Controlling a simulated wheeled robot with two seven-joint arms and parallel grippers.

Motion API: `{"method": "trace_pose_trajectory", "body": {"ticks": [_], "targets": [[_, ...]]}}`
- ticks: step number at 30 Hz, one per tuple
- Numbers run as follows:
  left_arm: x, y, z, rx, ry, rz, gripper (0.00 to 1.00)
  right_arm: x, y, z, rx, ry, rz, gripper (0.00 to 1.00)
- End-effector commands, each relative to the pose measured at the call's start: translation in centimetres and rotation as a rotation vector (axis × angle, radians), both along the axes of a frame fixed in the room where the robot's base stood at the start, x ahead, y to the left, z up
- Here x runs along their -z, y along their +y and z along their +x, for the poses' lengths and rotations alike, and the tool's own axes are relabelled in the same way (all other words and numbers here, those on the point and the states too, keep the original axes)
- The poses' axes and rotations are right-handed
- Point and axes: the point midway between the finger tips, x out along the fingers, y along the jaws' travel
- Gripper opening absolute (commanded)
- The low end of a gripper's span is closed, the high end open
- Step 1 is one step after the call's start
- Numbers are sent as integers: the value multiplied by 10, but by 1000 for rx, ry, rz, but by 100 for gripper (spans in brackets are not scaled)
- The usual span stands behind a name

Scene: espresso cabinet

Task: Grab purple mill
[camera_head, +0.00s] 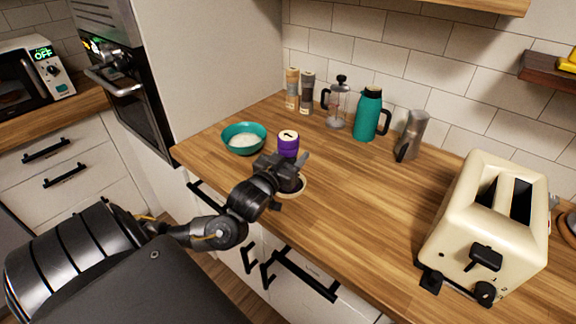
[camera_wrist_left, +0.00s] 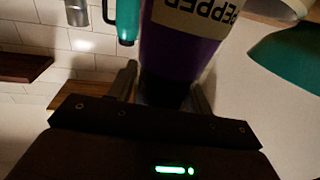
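The purple mill (camera_head: 288,146) stands on the wooden counter, with a pale top and its lower part hidden behind my left gripper. My left gripper (camera_head: 290,165) is just in front of the mill. In the left wrist view its fingers (camera_wrist_left: 163,88) are spread, one on each side of the mill's lower part. A narrow gap shows at the left finger; whether the right finger touches cannot be told. My right gripper is not in view.
A teal bowl (camera_head: 243,139) stands close left of the mill. Behind are two shakers (camera_head: 299,92), a French press (camera_head: 337,105), a teal jug (camera_head: 368,115) and a moka pot (camera_head: 411,137). A cream toaster (camera_head: 480,225) is at right. The counter between (camera_head: 365,210) is clear.

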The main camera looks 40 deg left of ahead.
Motion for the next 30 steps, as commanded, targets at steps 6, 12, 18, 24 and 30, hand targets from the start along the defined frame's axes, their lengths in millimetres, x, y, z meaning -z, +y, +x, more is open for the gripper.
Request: {"method": "trace_pose_trajectory", "body": {"ticks": [6, 12, 18, 24, 30], "targets": [[0, 0, 0, 0, 0, 0, 17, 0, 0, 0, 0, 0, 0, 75], [-1, 0, 0, 0, -3, 0, 8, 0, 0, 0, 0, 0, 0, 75], [-6, 0, 0, 1, -5, -1, 8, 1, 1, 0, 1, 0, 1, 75], [-30, 0, 0, 0, -8, -2, 8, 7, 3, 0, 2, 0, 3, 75], [-69, 9, -31, 2, -6, 2, 8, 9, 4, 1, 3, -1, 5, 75]]}}
